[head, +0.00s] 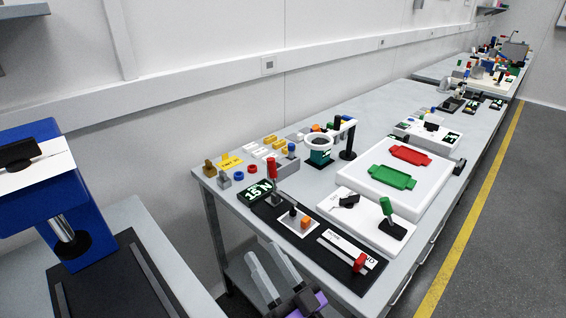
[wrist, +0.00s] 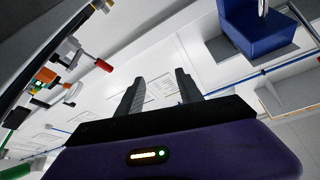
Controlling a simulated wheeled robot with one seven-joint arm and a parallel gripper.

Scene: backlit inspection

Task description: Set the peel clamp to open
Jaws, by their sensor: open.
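A toggle lever with a red handle (head: 272,168) stands upright behind a dark panel next to a "15 N" display (head: 257,190); it looks like the peel clamp, but I cannot read a label naming it. A red-handled part (wrist: 103,65) also shows at the upper left of the wrist view. My gripper (head: 262,249) is at the bottom of the head view, in front of and below the bench's near edge, apart from the devices. In the wrist view my gripper (wrist: 160,78) has its two fingers spread with nothing between them.
A slider with a red knob (head: 360,262) and a green-handled lever (head: 386,207) stand close by on the bench (head: 222,192). A white fixture with red and green plates (head: 375,165) lies behind. A blue machine (head: 66,225) stands at left. Floor at right is clear.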

